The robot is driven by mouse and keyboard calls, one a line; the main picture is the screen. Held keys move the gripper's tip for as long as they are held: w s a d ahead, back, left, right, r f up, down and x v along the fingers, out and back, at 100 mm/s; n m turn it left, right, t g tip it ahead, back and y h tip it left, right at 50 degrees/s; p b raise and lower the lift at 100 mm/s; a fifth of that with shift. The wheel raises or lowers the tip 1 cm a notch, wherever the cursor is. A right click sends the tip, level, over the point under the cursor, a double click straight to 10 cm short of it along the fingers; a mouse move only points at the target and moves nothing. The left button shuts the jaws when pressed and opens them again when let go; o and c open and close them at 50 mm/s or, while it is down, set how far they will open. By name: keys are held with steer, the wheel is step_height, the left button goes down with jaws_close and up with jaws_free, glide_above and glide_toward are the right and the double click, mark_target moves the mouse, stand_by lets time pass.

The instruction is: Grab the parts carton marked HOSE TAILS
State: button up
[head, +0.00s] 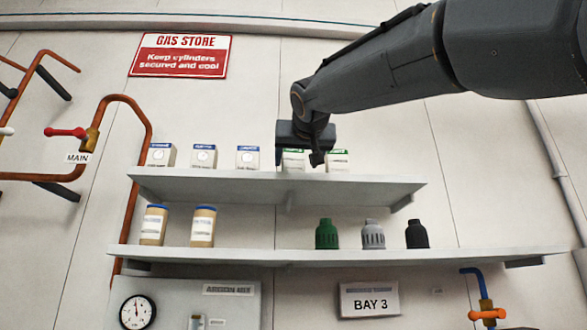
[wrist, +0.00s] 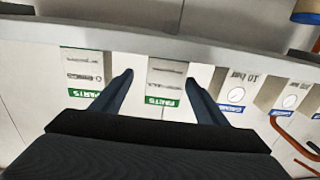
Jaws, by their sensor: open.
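Two white cartons with green PARTS bands stand on the upper shelf. In the head view one (head: 292,163) is partly covered by my gripper (head: 314,152), and the other (head: 339,162) is just right of it. The wrist view is upside down: the first carton (wrist: 166,84) appears between the fingers of my gripper (wrist: 159,79), and the second (wrist: 83,76) lies left of them. The small print is too blurred to tell which one reads HOSE TAILS. My gripper is open and holds nothing; whether its fingers reach around the carton is unclear.
Several blue-banded cartons (head: 204,156) stand left on the upper shelf (head: 240,185). One (wrist: 235,90) is close beside the right finger in the wrist view. The lower shelf (head: 400,256) bears two jars (head: 203,227) and several caps (head: 373,235). Pipes (head: 150,150) run at left.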

mark_target(294, 159)
steer(key=shift+w+a+r+p, duration=0.15)
steer(key=shift+w+p, duration=0.25)
steer(key=shift+w, duration=0.5)
steer(key=shift+w+a+p, duration=0.3)
steer(key=shift+w+p, duration=0.2)
steer(key=shift+w, duration=0.05)
steer(key=w, duration=0.1)
steer(key=w+p, duration=0.1)
steer(key=p, duration=0.1)
steer(key=shift+w+a+r, duration=0.15)
steer(key=shift+w+r, duration=0.1)
steer(key=shift+w, duration=0.15)
steer(key=shift+w+f+p, duration=0.1)
steer(key=shift+w+p, duration=0.25)
steer(key=shift+w, duration=0.35)
steer(key=c, duration=1.2)
